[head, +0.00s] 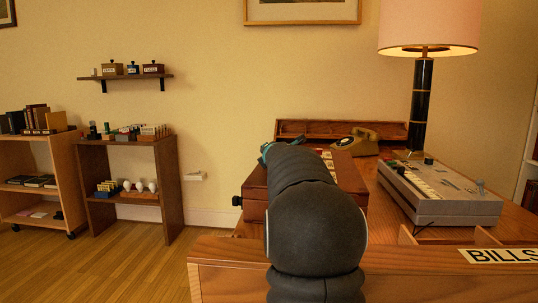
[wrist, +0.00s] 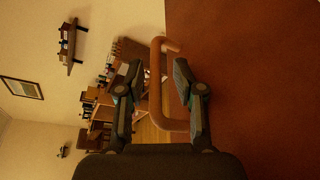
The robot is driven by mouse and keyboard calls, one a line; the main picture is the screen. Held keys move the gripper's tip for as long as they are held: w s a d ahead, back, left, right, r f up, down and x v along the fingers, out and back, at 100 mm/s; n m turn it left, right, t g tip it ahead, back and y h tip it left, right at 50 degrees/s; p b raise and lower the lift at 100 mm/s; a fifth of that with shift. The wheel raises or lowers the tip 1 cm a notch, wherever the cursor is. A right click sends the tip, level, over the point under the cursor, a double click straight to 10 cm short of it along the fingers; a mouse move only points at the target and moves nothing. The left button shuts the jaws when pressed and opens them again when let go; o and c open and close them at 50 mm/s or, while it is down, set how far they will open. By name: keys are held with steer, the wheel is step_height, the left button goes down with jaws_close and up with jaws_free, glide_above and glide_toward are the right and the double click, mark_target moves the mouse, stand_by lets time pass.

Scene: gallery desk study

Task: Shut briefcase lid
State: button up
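A reddish-brown case (head: 256,192), which looks like the briefcase, sits on the desk in the head view. My dark arm covers its middle, and I cannot tell there how far its lid stands open. In the wrist view a broad reddish-brown surface (wrist: 255,85), likely the lid, fills the right side. A copper-coloured handle (wrist: 157,78) stands out beside it. My gripper (wrist: 158,75) is open, with its fingers on both sides of the handle's bar and gaps visible. In the head view the gripper is mostly hidden behind my arm.
On the desk, a grey keyboard device (head: 440,192), a tall lamp (head: 420,105) and an old telephone (head: 358,142) stand right of and behind the case. A BILLS label (head: 498,255) marks the front tray. Low shelves (head: 170,185) stand at left, with open floor between.

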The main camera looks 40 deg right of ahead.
steer(key=shift+s+a, duration=0.1)
steer(key=v, duration=1.1)
steer(key=shift+s, duration=0.25)
steer(key=shift+s+a, duration=0.1)
steer(key=shift+s, duration=0.05)
